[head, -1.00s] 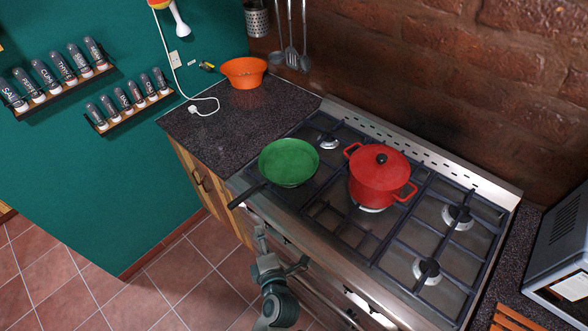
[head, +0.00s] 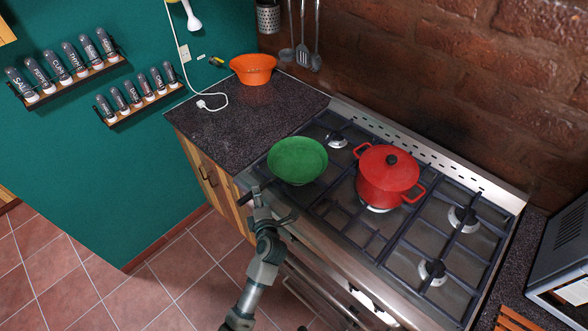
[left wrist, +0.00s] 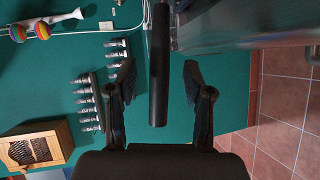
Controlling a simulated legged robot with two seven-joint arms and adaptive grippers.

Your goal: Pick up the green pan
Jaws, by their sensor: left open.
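My left gripper (head: 270,205) is at the handle, just in front of the stove. In the left wrist view the black handle (left wrist: 160,50) reaches down between the two open fingers of my left gripper (left wrist: 159,82), with a gap on each side. The pan's bowl is not clearly seen there. My right gripper is not seen.
A red pot (head: 388,177) stands on the stove (head: 345,235) right of the pan. An orange bowl (head: 253,70) and a white cord lie on the dark counter (head: 240,115). Spice racks (head: 70,80) hang on the green wall. A microwave (head: 560,265) is at the right.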

